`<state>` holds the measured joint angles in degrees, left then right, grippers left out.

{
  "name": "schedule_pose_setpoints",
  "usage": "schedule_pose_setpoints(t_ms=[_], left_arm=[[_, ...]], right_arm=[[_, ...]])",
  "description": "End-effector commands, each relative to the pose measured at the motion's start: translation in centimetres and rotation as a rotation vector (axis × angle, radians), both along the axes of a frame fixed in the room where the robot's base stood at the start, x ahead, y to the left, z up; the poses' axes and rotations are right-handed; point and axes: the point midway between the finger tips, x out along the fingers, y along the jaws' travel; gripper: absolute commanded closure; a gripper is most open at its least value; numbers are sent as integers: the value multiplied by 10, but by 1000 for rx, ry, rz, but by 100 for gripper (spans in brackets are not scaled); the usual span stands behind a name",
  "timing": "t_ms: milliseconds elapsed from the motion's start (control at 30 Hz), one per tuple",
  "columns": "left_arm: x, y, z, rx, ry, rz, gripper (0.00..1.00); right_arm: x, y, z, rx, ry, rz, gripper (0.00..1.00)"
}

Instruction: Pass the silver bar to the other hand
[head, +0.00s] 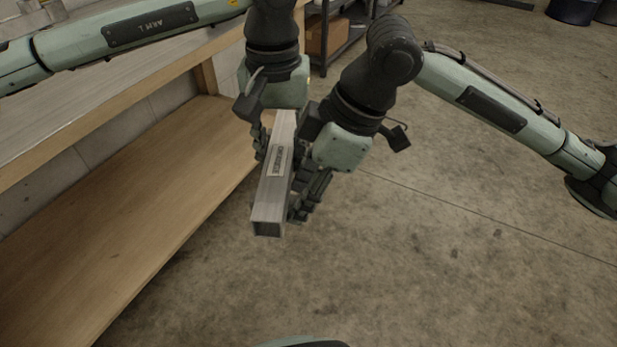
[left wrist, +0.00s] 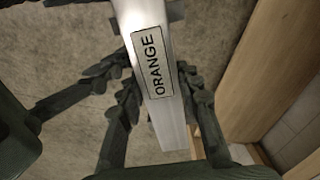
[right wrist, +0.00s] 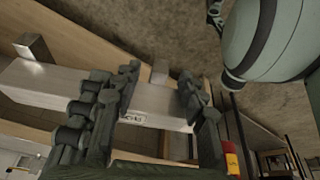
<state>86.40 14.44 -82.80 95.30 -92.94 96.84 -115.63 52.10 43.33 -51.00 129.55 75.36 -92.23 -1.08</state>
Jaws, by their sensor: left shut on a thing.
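The silver bar (head: 268,205) is a square hollow tube with a label reading ORANGE. It slants down toward the viewer, its open end lowest. My left gripper (head: 274,145) is shut on its upper part. In the left wrist view the bar (left wrist: 173,125) runs between the left fingers (left wrist: 157,82). My right gripper (head: 303,195) is open close along the bar's right side. In the right wrist view its fingers (right wrist: 160,85) stand apart, with a pale labelled surface between or behind them. I cannot tell whether they touch the bar.
A wooden bench (head: 130,200) with a lower shelf runs along the left, close to the bar. A dark rack with a cardboard box (head: 326,36) stands at the back. Blue drums (head: 572,10) stand far right. The concrete floor at right is clear.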

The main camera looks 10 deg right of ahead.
Motion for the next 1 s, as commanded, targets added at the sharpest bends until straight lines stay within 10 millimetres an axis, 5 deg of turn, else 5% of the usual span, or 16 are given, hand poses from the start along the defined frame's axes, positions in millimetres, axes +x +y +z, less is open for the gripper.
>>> schedule_pose_setpoints(t_ms=[267,600,800,833,1000], left_arm=[[-2,-5,2,-12,0,-5,100],[-2,-5,2,-14,0,-4,100],[-2,-5,1,-14,0,-4,100],[-2,-5,1,-14,0,-4,64],[-2,-4,1,-10,0,-4,43]], right_arm=[[0,4,0,9,-2,6,59],[-1,5,1,12,-3,9,100],[-1,5,1,14,-3,10,100],[-1,5,2,15,-6,10,100],[-1,5,2,13,-5,9,100]])
